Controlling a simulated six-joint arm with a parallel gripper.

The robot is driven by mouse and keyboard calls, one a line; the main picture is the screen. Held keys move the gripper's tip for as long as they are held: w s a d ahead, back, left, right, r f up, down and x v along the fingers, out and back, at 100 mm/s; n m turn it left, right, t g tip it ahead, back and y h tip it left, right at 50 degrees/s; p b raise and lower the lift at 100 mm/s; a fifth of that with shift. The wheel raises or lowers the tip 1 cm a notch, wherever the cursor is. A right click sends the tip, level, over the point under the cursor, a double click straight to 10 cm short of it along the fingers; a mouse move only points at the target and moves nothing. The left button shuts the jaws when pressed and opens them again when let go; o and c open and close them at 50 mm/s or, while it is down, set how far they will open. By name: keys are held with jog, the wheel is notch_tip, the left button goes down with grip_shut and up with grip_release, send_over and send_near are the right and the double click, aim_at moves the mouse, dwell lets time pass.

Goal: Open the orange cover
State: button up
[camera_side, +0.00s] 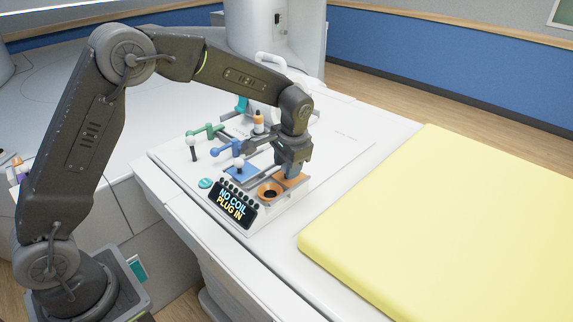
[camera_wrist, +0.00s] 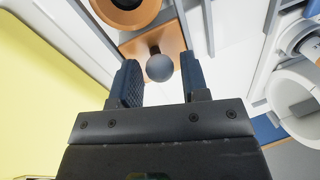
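The orange cover (camera_wrist: 136,46) shows in the wrist view as a flat orange plate with a grey ball knob (camera_wrist: 159,67) on a short dark stem. The knob lies between the two blue-padded fingers of my gripper (camera_wrist: 160,82), with a gap on each side. My gripper is open. In the side view my gripper (camera_side: 291,170) points down over the orange cover (camera_side: 294,180), and the knob is hidden behind it. An orange ring with a dark round hole (camera_side: 269,190) sits beside the cover; its rim also shows at the top of the wrist view (camera_wrist: 125,12).
A display (camera_side: 232,205) reads "NO COIL PLUG IN". A yellow pad (camera_side: 440,220) lies to the right. White tabletop (camera_side: 335,165) is clear between.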

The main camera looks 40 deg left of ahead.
aim_at(293, 184)
jog(key=shift+o, duration=1.1)
notch_tip(293, 184, up, 14)
jog(key=d, duration=0.2)
jog(key=shift+s+d+f, duration=0.2)
jog(key=shift+s+d, duration=0.1)
jog(key=s+a+r+n+t+h, duration=0.1)
jog(key=s+r, duration=0.2)
jog(key=s, duration=0.4)
jog(key=s+a+r+t, duration=0.1)
jog(key=s+r+t, duration=0.15)
jog(key=s, duration=0.55)
jog(key=s+f+t, duration=0.1)
jog(key=s+f, duration=0.1)
jog(key=s, duration=0.4)
jog(key=s+f+n+h, duration=0.1)
jog(key=s+f, duration=0.1)
jog(key=s, duration=0.5)
jog(key=shift+a+f+t, duration=0.2)
jog(key=shift+f+t, duration=0.15)
